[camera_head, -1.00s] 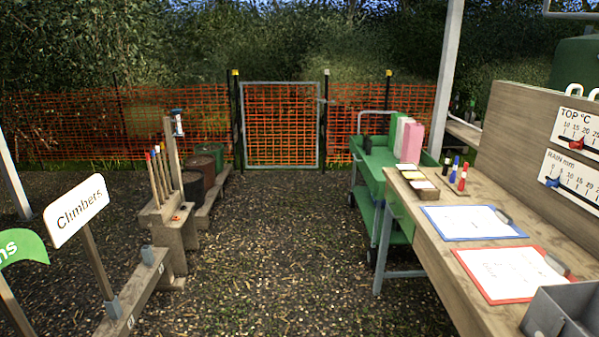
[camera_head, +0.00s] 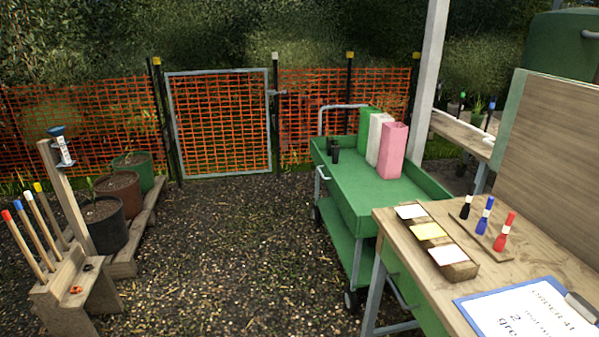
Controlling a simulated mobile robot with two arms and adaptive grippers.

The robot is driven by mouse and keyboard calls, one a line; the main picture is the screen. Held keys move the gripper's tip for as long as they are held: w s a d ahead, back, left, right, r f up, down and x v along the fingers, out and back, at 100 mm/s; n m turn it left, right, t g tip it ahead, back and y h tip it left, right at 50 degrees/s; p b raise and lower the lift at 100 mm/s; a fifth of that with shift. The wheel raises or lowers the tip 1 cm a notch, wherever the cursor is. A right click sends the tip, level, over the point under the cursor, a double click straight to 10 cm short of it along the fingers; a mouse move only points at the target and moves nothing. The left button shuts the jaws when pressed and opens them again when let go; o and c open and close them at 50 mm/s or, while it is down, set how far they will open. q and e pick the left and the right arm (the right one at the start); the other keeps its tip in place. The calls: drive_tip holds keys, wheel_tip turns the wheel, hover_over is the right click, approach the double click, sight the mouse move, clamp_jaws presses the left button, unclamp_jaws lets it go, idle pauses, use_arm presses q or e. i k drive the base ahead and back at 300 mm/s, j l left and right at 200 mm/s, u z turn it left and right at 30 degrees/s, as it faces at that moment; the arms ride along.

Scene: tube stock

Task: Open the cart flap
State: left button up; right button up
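The green cart (camera_head: 372,212) stands right of centre, beside the far end of the wooden table. It has a raised-edge top tray, a lower shelf (camera_head: 343,240), wheels and a grey push rail (camera_head: 343,107) at its far end. A small grey handle (camera_head: 322,174) shows on its left side; I cannot tell whether it belongs to the flap. No side of the tray is clearly seen hanging down. Green, white and pink upright boxes (camera_head: 392,150) and small dark pots (camera_head: 334,150) stand in the tray. Neither of my grippers is in view.
The wooden table (camera_head: 400,262) at front right holds card blocks, coloured markers and a blue clipboard (camera_head: 530,310). A stake rack (camera_head: 70,280) and potted plants on a pallet stand at left. Gravel (camera_head: 220,260) between is clear up to the mesh gate (camera_head: 219,125).

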sight(350, 212)
drive_tip(key=i+l+z, duration=0.2)
drive_tip(key=i, duration=1)
drive_tip(key=i+j+z, duration=0.1)
drive_tip(key=z, duration=0.6)
drive_tip(key=i+j+z, duration=0.1)
drive_tip(key=z, duration=0.25)
drive_tip(key=j, duration=0.1)
